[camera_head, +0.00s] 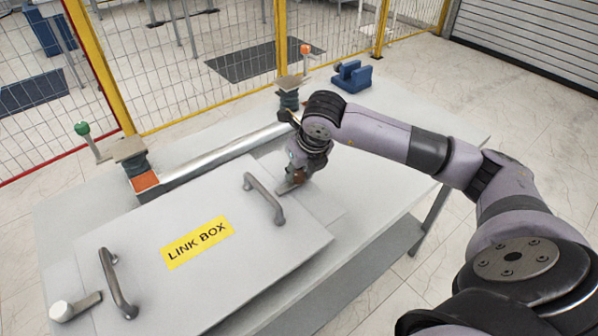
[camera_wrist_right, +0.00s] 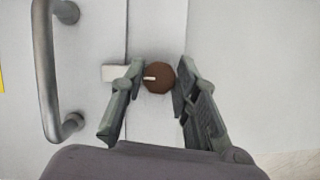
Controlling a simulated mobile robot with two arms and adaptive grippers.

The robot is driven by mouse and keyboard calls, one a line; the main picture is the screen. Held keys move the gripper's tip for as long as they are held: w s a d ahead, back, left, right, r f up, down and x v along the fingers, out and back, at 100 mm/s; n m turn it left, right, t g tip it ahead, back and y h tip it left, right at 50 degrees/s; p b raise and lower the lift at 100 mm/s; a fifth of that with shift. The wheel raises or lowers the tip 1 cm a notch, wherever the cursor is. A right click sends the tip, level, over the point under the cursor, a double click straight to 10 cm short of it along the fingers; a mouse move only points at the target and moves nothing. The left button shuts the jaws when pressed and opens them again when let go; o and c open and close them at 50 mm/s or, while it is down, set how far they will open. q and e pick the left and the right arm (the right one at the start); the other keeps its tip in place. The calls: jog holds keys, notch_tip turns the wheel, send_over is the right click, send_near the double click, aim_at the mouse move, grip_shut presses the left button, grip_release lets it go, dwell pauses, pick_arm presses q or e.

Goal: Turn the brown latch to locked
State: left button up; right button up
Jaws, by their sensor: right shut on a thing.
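The brown latch (camera_wrist_right: 159,78) is a round brown knob in the right wrist view, with a small pale mark pointing left. A pale latch tab (camera_wrist_right: 114,73) extends left from it towards the box lid, partly behind a finger. My right gripper (camera_wrist_right: 157,82) has one finger on each side of the knob and is shut on it. In the head view my right gripper (camera_head: 293,180) is at the right edge of the LINK BOX lid (camera_head: 150,225), beside the right handle, and mostly hides the latch. My left gripper is in neither view.
The lid has a right handle (camera_head: 264,197) close to my gripper and a left handle (camera_head: 117,283). A white latch (camera_head: 75,307) is at its left end. Insulator posts with green and orange knobs stand behind. A blue block (camera_head: 352,76) sits at the far table corner.

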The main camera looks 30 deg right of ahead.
grip_shut()
jog(key=o, duration=1.1)
grip_release()
jog(key=shift+o, duration=0.2)
jog(key=v, duration=1.2)
